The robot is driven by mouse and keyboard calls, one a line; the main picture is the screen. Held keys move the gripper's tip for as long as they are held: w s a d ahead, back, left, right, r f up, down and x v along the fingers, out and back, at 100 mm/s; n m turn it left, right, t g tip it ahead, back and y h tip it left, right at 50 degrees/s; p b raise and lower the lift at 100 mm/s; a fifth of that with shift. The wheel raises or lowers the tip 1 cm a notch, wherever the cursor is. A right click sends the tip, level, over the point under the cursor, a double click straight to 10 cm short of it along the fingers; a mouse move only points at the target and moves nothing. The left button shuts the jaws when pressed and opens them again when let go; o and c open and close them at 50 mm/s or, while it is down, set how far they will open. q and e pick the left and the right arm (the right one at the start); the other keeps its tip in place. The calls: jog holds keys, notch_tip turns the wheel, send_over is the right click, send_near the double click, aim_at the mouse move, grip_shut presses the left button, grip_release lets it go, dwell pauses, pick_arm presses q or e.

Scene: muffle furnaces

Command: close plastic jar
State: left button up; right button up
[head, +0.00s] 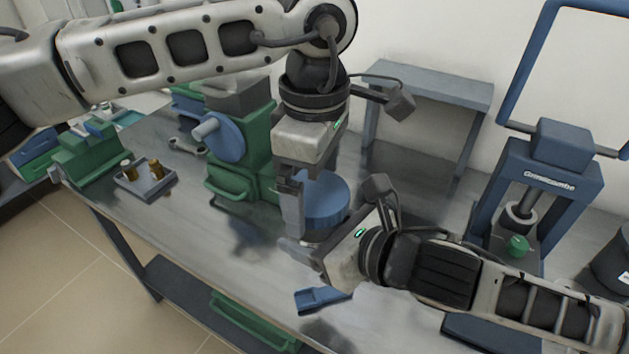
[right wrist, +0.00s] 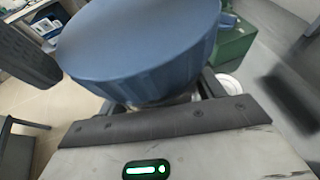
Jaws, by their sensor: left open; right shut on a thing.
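The plastic jar has a wide round blue lid (head: 324,200), near the middle of the bench. The lid (right wrist: 140,45) fills the top of the right wrist view, above the jaws. My right gripper (head: 308,252) is shut on the jar below the lid; the jar's body is mostly hidden. I cannot tell whether the lid is fully seated. My left gripper (head: 292,225) is open, pointing down beside the left edge of the lid. Its far finger is partly hidden, and I cannot tell if it touches the lid.
A green machine with a blue wheel (head: 225,137) stands behind to the left. A small tray (head: 134,190) with brass-coloured pieces lies farther left. A blue press (head: 540,190) stands at the right. A flat blue piece (head: 318,300) shows near the front edge. A grey stand (head: 430,85) is at the back.

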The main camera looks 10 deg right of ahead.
jog(key=shift+r, duration=0.1)
pick_arm(q)
notch_tip(320, 180, up, 12)
jog(key=shift+f, duration=0.2)
dwell(0.5)
